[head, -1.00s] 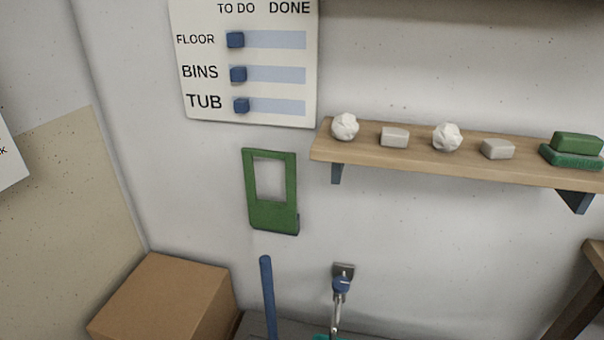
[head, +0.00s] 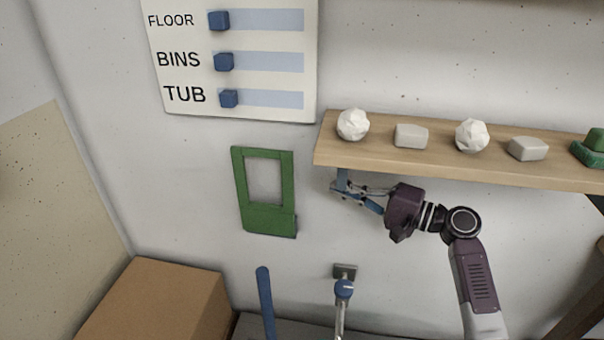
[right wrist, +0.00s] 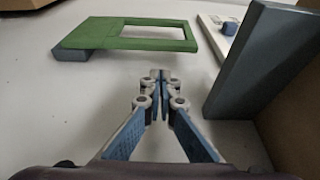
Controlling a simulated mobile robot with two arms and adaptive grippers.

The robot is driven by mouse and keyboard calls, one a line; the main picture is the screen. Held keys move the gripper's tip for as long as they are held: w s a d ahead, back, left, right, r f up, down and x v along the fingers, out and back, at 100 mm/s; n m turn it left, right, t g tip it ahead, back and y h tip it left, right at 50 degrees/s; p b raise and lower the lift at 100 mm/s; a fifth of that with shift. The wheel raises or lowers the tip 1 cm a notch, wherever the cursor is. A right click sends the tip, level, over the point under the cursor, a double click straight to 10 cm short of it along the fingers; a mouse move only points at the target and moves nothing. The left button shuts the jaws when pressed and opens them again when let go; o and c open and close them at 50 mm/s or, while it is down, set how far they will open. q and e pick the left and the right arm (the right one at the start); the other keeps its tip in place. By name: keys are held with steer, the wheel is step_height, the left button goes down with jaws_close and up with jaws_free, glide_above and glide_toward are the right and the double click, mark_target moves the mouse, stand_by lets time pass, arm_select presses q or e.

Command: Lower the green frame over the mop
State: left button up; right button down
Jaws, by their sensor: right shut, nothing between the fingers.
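The green frame (head: 266,219) is on the wall in the head view, left of the shelf and below the chart. It has a square opening in its upper part. It also shows in the right wrist view (right wrist: 90,36), ahead and to the left of the fingers. A blue pole (head: 265,302), perhaps the mop's handle, stands below the frame; its lower end is out of view. My right gripper (head: 337,187) is shut and empty, to the right of the frame and apart from it, under the shelf's left end. It also shows in the right wrist view (right wrist: 160,78). My left gripper is not in view.
A wooden shelf (head: 450,163) with white lumps and blocks is just above my right gripper. Its bracket (right wrist: 250,60) is close on the right in the wrist view. A tap (head: 343,288) is below, and a cardboard box (head: 160,300) stands lower left.

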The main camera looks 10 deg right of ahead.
mark_target(304, 177)
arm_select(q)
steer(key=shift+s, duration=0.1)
arm_select(e)
steer(key=x, duration=1)
steer(key=shift+s, duration=0.2)
steer(key=shift+s+a, duration=0.3)
steer(key=shift+s, duration=0.15)
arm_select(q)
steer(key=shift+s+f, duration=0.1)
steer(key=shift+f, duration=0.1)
arm_select(e)
steer(key=s+a+f, duration=0.2)
steer(key=s, duration=0.4)
steer(key=s+a+f, duration=0.3)
steer(key=s, duration=0.2)
steer(key=shift+s, duration=0.4)
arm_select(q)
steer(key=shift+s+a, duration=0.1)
arm_select(e)
steer(key=shift+d, duration=0.15)
